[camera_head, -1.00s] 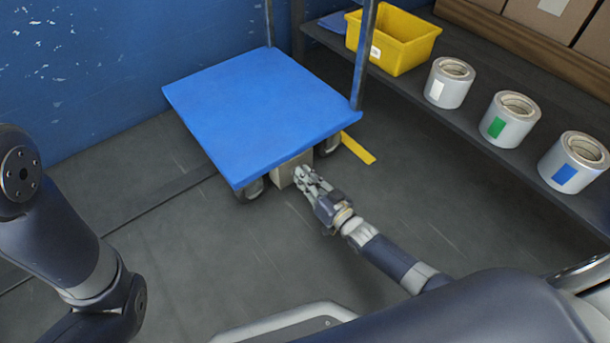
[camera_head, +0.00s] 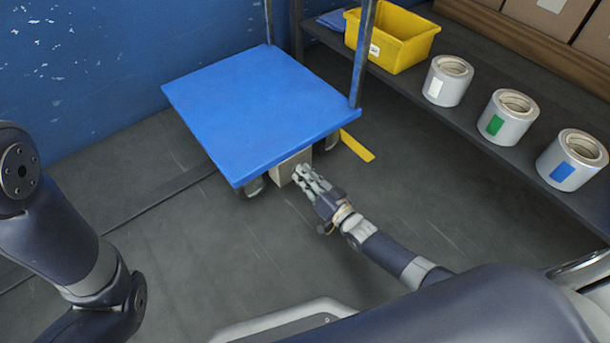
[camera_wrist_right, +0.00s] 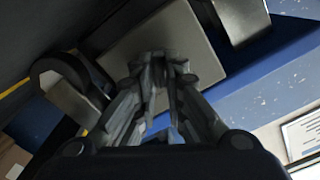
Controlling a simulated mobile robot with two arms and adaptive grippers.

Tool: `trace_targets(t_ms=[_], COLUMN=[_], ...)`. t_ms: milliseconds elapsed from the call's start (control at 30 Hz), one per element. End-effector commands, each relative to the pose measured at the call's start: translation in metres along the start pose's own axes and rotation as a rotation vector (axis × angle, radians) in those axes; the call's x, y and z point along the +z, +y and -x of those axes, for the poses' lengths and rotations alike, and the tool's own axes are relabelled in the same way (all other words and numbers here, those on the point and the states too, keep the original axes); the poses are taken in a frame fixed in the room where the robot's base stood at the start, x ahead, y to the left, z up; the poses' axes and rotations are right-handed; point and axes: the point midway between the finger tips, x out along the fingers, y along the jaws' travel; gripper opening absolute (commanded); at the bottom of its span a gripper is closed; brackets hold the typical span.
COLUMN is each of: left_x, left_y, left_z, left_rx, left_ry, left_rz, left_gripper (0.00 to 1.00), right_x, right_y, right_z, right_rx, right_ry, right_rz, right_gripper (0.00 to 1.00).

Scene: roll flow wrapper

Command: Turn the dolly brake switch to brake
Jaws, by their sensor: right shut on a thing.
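The blue dolly (camera_head: 255,108) stands on the floor against the blue wall, with its upright posts at the far side. A beige box (camera_head: 288,167) hangs under its front edge, between the wheels. My right gripper (camera_head: 300,170) reaches to the front of this box. In the right wrist view the box's pale face (camera_wrist_right: 165,45) fills the upper middle, and my right gripper's fingertips (camera_wrist_right: 162,68) are close together against it. The fingers are shut on the brake switch, which they hide, so its position cannot be told. My left gripper is out of view; only my left arm shows.
A dark shelf (camera_head: 470,122) on the right holds a yellow bin (camera_head: 392,40) and three rolls, labelled white (camera_head: 447,80), green (camera_head: 507,116) and blue (camera_head: 572,160). A yellow floor mark (camera_head: 358,146) lies beside the dolly. The floor in front is clear.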

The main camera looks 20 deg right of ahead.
Motion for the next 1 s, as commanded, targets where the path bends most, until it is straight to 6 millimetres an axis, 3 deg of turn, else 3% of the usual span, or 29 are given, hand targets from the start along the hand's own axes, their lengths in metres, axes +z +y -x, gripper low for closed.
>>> trace_targets(t_ms=[33,100,567,1000], left_x=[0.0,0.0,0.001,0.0], left_y=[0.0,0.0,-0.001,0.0], left_z=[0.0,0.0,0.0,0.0], left_rx=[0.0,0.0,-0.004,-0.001], left_ry=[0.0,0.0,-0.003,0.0], left_rz=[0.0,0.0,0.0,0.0], left_gripper=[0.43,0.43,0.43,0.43], right_x=[0.002,0.002,0.001,0.002], right_y=[0.001,0.001,0.001,0.001], right_z=[0.001,0.001,0.009,0.089], right_rx=[0.002,0.002,0.001,0.003], right_ry=[-0.004,-0.003,-0.002,-0.004], right_rz=[0.0,0.0,0.0,0.0], right_gripper=[0.18,0.31,0.31,0.31])
